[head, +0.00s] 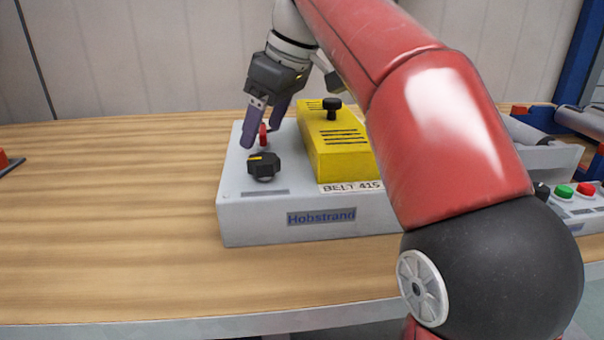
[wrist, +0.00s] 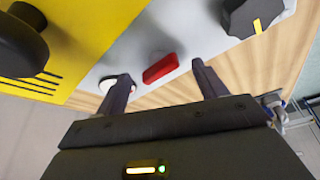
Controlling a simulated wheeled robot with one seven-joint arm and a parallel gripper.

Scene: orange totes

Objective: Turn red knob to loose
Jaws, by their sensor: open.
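The red knob (head: 263,135) stands on the top of a light grey box (head: 255,212) marked "Hobstrand", behind a black knob (head: 264,166) with a yellow mark. In the wrist view the red knob (wrist: 161,68) is a bar-shaped handle lying aslant. My gripper (head: 262,128) is above the box with its fingers pointing down. In the wrist view my gripper's two fingers (wrist: 161,83) stand apart, one on each side of the red knob's near side. Nothing is between them, and I cannot tell whether either finger touches the knob.
A yellow cover (head: 338,150) with a black knob (head: 332,107) sits on the box, right of my gripper. A panel with green (head: 564,191) and red (head: 586,190) buttons stands at the right. In the wrist view a white round part (wrist: 117,83) is near the left finger.

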